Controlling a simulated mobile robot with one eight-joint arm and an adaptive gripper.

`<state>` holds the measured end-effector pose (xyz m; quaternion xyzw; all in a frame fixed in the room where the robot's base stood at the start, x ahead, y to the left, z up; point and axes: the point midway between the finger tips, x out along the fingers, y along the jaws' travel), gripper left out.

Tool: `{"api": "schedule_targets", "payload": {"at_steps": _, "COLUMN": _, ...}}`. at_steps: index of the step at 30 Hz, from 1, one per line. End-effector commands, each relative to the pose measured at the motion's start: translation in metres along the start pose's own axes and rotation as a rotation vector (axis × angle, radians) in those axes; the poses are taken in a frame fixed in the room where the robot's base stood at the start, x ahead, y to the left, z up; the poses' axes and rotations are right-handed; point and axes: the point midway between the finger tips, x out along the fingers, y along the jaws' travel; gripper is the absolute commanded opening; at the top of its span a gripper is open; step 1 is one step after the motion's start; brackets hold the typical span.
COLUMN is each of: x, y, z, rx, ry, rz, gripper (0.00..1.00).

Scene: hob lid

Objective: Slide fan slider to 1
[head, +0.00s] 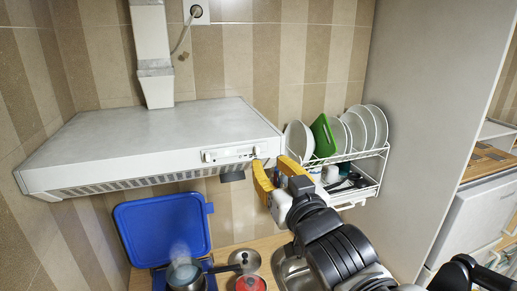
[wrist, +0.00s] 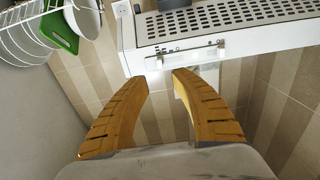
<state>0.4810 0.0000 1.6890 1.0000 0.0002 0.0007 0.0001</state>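The range hood (head: 150,140) is a white box on the tiled wall. Its front face carries a pale control strip (head: 232,154) near the right end, with small pale pieces at both ends. Which one is the fan slider, and its setting, I cannot tell. My gripper (head: 270,161) has yellow fingers, open and empty, just below and in front of the strip's right end. In the wrist view the hood appears upside down, with its strip (wrist: 187,53) just beyond the open fingertips (wrist: 158,80). The fingers appear apart from the strip.
Below are a blue hob lid (head: 165,228), raised, a steaming pot (head: 185,277), a red-topped pot (head: 250,284) and a sink (head: 293,270). A tall grey panel (head: 430,100) bounds the right side.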

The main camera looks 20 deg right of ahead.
Motion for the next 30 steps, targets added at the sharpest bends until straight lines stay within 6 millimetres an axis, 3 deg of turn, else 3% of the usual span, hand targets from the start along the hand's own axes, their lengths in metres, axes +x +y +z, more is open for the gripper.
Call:
{"api": "schedule_targets", "payload": {"at_steps": 9, "x": 0.049, "y": 0.000, "z": -0.001, "rx": 0.000, "ry": -0.001, "rz": 0.000, "gripper": 0.31}}
{"api": "schedule_targets", "payload": {"at_steps": 15, "x": 0.070, "y": 0.000, "z": -0.001, "rx": 0.000, "ry": -0.001, "rz": 0.000, "gripper": 0.31}}
{"api": "schedule_targets", "payload": {"at_steps": 28, "x": 0.078, "y": 0.000, "z": 0.000, "rx": 0.001, "ry": -0.001, "rz": 0.000, "gripper": 0.31}}
{"api": "schedule_targets", "payload": {"at_steps": 29, "x": 0.078, "y": 0.000, "z": 0.000, "rx": 0.001, "ry": -0.001, "rz": 0.000, "gripper": 0.27}}
{"api": "schedule_targets", "payload": {"at_steps": 30, "x": 0.078, "y": 0.000, "z": 0.000, "rx": 0.001, "ry": -0.001, "rz": 0.000, "gripper": 0.14}}
